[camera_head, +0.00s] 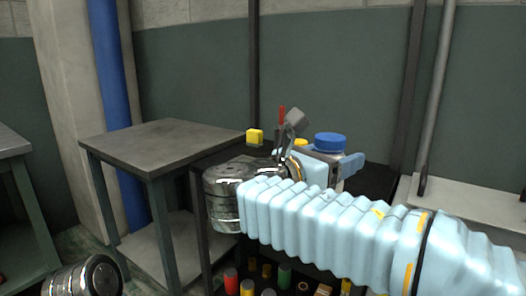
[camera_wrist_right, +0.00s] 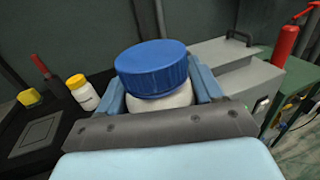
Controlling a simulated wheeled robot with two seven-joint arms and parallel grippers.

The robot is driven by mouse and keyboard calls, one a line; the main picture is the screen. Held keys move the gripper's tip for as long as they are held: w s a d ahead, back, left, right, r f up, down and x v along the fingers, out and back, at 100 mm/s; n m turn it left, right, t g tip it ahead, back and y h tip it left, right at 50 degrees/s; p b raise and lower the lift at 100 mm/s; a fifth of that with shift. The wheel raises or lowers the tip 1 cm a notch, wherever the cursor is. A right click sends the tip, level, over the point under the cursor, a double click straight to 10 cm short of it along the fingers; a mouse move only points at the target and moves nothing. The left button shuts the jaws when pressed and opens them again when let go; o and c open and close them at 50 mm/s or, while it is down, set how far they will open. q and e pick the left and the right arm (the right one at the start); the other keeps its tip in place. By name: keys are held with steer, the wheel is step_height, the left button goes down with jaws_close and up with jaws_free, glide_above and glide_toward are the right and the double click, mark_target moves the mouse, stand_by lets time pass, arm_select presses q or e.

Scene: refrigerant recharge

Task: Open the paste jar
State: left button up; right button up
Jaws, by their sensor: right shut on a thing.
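The paste jar has a ribbed blue lid (camera_head: 330,142) and a pale body. In the wrist view its blue lid (camera_wrist_right: 152,68) sits on the white body (camera_wrist_right: 160,101), and no gap shows between them. My right gripper (camera_wrist_right: 157,88) is shut on the jar, one light-blue finger on each side of the body below the lid. The right gripper also shows in the head view (camera_head: 338,163), over the black cart. Whether the jar rests on the cart or hangs above it I cannot tell. My left gripper is not in view.
A yellow-capped white bottle (camera_wrist_right: 80,90), a yellow block (camera_head: 255,136) and a red-handled tool (camera_head: 282,115) are on the black cart (camera_head: 375,178). A bare grey table (camera_head: 160,145) stands at the left. Several coloured items sit on the cart's lower shelf. A red extinguisher (camera_wrist_right: 286,45) shows at right.

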steer(key=d+f+n+t+y, duration=0.1)
steer(key=d+f+y, duration=0.1)
steer(key=f, duration=1.4)
steer(key=w+d+f+n+t+y, duration=0.1)
steer(key=d+f+n+t+y, duration=0.1)
steer(key=f, duration=1.4)
steer(key=w+d+f+n+t+y, duration=0.1)
steer(key=d+f, duration=0.3)
steer(key=f, duration=1.2)
steer(key=shift+f+n+t+y, duration=0.2)
steer(key=shift+n+t+y, duration=0.2)
